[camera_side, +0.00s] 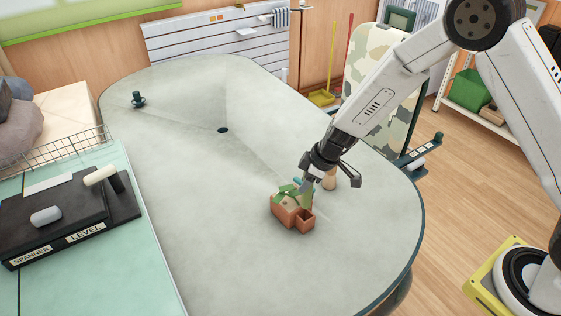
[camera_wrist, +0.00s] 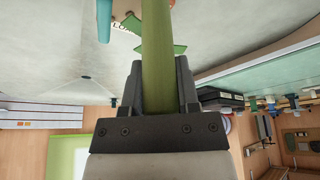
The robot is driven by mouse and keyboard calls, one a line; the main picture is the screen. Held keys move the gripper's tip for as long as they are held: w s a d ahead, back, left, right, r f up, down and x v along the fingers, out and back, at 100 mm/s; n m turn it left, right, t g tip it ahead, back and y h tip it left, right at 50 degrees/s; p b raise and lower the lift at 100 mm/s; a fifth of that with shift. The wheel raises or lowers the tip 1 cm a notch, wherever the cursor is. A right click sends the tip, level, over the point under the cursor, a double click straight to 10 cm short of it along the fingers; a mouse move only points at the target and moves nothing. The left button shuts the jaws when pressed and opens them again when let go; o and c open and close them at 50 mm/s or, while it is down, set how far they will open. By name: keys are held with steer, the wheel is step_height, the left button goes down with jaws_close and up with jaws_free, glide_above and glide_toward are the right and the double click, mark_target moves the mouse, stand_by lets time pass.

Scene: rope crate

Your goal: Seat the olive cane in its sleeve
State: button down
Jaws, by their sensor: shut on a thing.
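My gripper (camera_side: 309,181) is over the small terracotta crate (camera_side: 286,217) on the pale table, with its jaws shut. In the wrist view my gripper (camera_wrist: 157,72) is shut on the olive cane (camera_wrist: 157,35), a straight green rod that runs from between the fingers out past the top edge. In the side view the olive cane (camera_side: 307,198) shows as a short green piece at the crate. Its far end is hidden, and I cannot tell whether it is inside a sleeve. I cannot make out the sleeve apart from the crate.
A teal rod (camera_wrist: 104,20) stands beside the cane in the wrist view. Green pieces (camera_side: 286,190) lie at the crate's top. A tan cylinder (camera_side: 329,180) stands just behind the crate. A dark green knob (camera_side: 138,99) is far left; most of the table is clear.

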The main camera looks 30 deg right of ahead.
mark_target(304, 202)
steer(key=shift+f, duration=0.55)
steer(key=shift+f, duration=0.7)
steer(key=shift+f, duration=2.95)
stand_by(3.8)
